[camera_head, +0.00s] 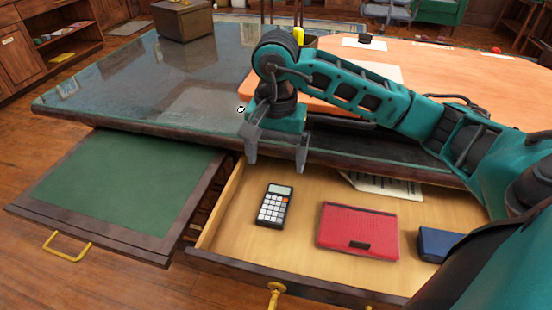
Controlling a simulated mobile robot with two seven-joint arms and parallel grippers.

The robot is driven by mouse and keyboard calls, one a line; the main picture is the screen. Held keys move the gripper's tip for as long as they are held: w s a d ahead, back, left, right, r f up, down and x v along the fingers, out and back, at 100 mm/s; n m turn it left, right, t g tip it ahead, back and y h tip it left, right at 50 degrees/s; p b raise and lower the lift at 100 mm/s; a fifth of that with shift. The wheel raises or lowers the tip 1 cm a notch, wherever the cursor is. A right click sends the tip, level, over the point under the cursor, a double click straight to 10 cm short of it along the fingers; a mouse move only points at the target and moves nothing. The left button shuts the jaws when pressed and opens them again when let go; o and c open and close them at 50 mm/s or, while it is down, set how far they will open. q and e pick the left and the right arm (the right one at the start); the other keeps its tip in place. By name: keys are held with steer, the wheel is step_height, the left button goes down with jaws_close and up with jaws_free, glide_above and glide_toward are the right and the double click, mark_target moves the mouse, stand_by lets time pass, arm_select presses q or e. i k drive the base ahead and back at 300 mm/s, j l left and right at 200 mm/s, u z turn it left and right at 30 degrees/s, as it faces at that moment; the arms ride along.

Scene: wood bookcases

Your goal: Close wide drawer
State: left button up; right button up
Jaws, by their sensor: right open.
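The wide drawer (262,268) stands pulled out below the desk's front edge, with a brass knob (275,292) on its front. Inside lie a calculator (273,205), a red wallet-like case (357,230), a dark blue case (438,244) and a printed sheet (382,186). My right gripper (277,166) points down over the back left of the drawer, at the desk edge. Its two fingers are apart with nothing between them. My right arm hides part of the drawer's right side. My left gripper is not in view.
A pull-out board with a green top (125,180) and a brass handle (67,247) sticks out left of the drawer. The dark glossy desk top (150,85) holds a box (184,20) at the back. An orange-toned surface (450,75) lies behind my arm.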

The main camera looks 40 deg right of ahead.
mark_target(230, 246)
steer(key=k, duration=1)
